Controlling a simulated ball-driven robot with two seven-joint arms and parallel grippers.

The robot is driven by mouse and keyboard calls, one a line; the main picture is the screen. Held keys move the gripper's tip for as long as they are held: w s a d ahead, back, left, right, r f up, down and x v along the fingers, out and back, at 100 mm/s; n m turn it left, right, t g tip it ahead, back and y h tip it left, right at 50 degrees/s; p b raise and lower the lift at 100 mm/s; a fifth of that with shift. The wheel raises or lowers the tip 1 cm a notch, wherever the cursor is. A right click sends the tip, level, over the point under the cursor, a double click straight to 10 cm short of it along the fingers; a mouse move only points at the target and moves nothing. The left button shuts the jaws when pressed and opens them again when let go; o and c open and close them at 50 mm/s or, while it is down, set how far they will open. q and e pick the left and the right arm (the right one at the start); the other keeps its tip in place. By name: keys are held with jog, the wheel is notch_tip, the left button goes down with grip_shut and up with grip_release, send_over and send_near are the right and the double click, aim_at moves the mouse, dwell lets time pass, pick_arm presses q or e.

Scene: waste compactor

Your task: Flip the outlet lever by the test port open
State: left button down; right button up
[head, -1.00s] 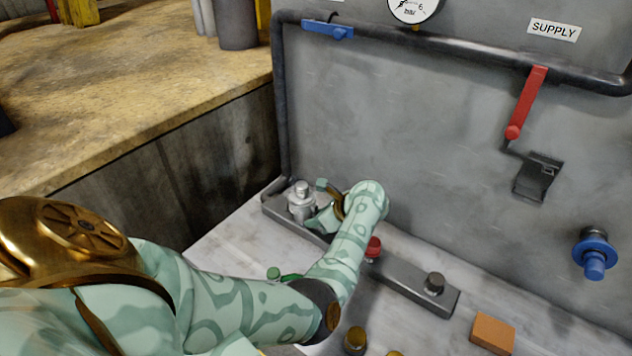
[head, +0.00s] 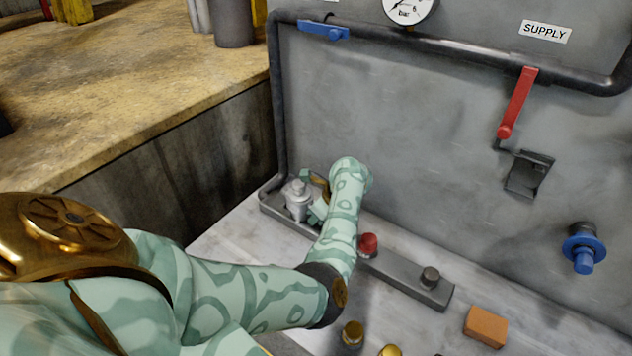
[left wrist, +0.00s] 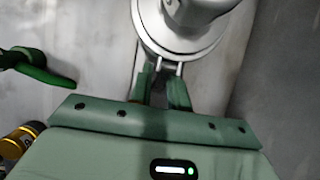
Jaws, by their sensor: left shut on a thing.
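No label names the outlet lever. My right gripper is not in view.
A red knob (head: 368,243) and a dark knob (head: 430,277) sit along the strip. An orange block (head: 486,327) and brass caps (head: 352,334) are in front. The panel behind carries a blue lever (head: 324,30), a red lever (head: 517,103) and a blue valve (head: 583,248).

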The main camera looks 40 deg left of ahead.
pick_arm(q)
jog(key=h, duration=0.1)
jog(key=h+p, duration=0.1)
jog(key=h, duration=0.1)
jog(key=shift+d+r, duration=0.3)
jog(key=shift+r, duration=0.1)
jog(key=h, duration=0.2)
jog(key=shift+d+r+t+h, duration=0.2)
jog(key=shift+r+t+h, duration=0.05)
jog(key=shift+t+h, duration=0.05)
jog(key=shift+d+r+t+h, duration=0.15)
jog(key=shift+r+h, duration=0.15)
jog(key=shift+h, duration=0.85)
jog(key=shift+d+r+t+h, duration=0.15)
jog(key=shift+r+h, duration=0.1)
jog(key=shift+h, duration=0.9)
jog(key=shift+a, duration=0.1)
jog(key=c, duration=1.5)
grip_release()
jog(key=shift+r, duration=0.1)
